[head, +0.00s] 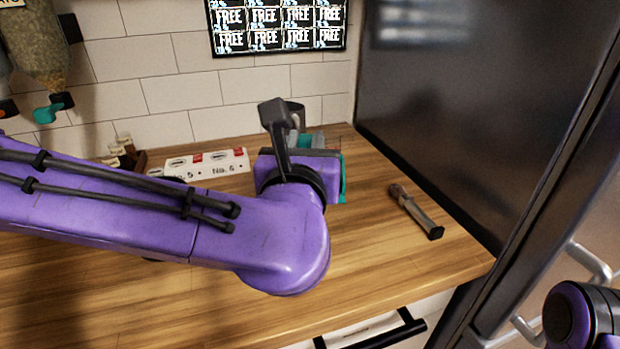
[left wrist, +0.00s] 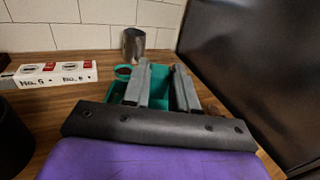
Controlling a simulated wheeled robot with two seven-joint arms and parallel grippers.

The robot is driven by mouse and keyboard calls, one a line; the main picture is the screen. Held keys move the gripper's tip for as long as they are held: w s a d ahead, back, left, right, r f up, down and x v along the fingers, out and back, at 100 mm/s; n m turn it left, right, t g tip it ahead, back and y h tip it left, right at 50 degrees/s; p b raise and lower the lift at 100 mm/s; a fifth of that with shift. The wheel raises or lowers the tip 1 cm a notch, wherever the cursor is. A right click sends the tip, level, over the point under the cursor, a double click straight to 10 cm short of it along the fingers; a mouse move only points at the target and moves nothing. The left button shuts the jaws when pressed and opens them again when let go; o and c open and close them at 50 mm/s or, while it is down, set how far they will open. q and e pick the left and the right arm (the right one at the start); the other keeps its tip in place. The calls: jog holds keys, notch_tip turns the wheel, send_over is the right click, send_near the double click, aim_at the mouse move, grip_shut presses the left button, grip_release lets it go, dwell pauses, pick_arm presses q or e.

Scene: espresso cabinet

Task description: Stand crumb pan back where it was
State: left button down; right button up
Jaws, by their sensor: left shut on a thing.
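The crumb pan appears to be the teal piece at my left gripper (head: 312,141). In the head view only a teal edge (head: 343,182) shows beside the purple gripper body, which hides most of it. In the left wrist view the teal pan (left wrist: 165,103) lies under and between the two grey fingers (left wrist: 163,72), with a teal ring at its left. The left gripper is shut on it, low over the back of the wooden counter. I cannot tell whether the pan touches the counter. My right gripper is out of view.
A grey metal cup (left wrist: 133,44) stands behind the pan near the tiled wall. A white labelled strip (head: 208,163) lies to the left. A brush (head: 415,210) lies to the right, with clear wood around it. A tall dark panel (head: 470,90) bounds the right side.

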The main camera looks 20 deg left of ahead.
aim_at(302, 142)
pick_arm(q)
jog(key=w+a+f, duration=0.1)
jog(key=w+f, duration=0.1)
jog(key=w, duration=0.1)
jog(key=w+a+f, duration=0.1)
jog(key=w+f, duration=0.2)
jog(key=w, duration=0.1)
jog(key=w+a+f, duration=0.1)
jog(key=w+f, duration=0.2)
jog(key=shift+w+a+f+p, duration=0.25)
jog(key=shift+w+a+p, duration=0.05)
jog(key=shift+w, duration=0.1)
jog(key=f, duration=0.3)
jog(key=shift+w+f, duration=0.3)
jog(key=shift+f, duration=0.05)
jog(key=shift+s, duration=0.1)
jog(key=shift+f+b, duration=0.15)
jog(key=shift+b, duration=0.2)
jog(key=c, duration=0.9)
grip_release()
